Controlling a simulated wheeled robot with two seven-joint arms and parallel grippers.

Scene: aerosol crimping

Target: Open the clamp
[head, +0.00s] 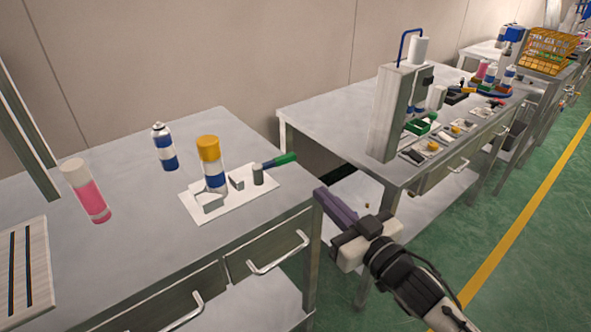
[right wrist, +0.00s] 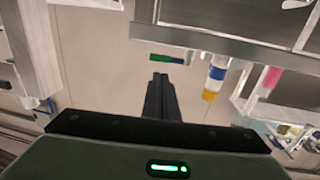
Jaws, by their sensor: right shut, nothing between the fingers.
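The clamp stands on a white base plate (head: 236,198) on the near table. Its green handle (head: 280,160) points right and slightly up, toward the table's right edge. A can with a yellow top and a blue band (head: 212,165) stands upright among the grey blocks (head: 208,203) of the fixture. My right gripper (head: 322,195) is shut and empty, just off the table's right edge, to the right of and below the handle, apart from it. In the right wrist view, the shut fingers (right wrist: 160,85) are close to the green handle (right wrist: 168,58) in the picture. My left gripper is out of view.
A pink bottle (head: 87,190) and a blue-and-white spray can (head: 164,147) stand left of the clamp. A slotted board (head: 22,270) lies at the near left. A second table (head: 315,108) with a tall grey press (head: 392,110) stands behind my right gripper.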

